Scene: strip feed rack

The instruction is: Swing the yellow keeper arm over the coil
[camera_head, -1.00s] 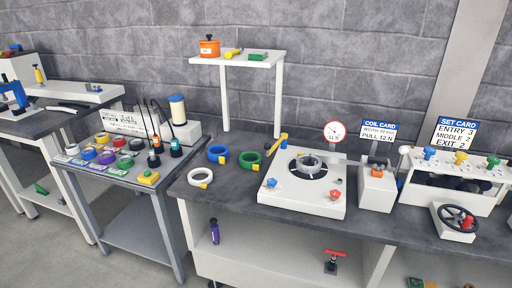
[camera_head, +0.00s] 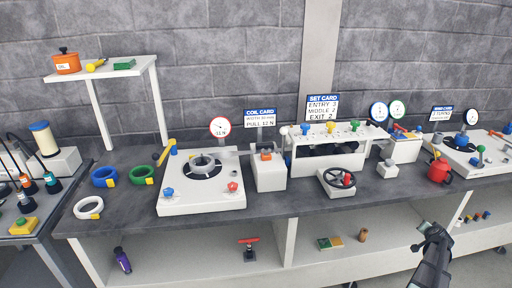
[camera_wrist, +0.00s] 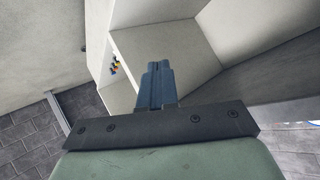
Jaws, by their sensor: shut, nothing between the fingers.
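A blue coil (camera_head: 104,178), a green coil (camera_head: 143,175) and a white coil (camera_head: 89,208) lie on the bench left of the unit. My gripper (camera_head: 428,229) is at the lower right, in front of the bench, far from the keeper arm. Its fingers (camera_wrist: 155,82) are shut and empty.
A white block with an orange part (camera_head: 268,170) stands right of the unit, then a black handwheel (camera_head: 340,178) and a rack with coloured knobs (camera_head: 328,145). A red can (camera_head: 438,170) stands further right. A white shelf (camera_head: 100,68) rises behind the coils.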

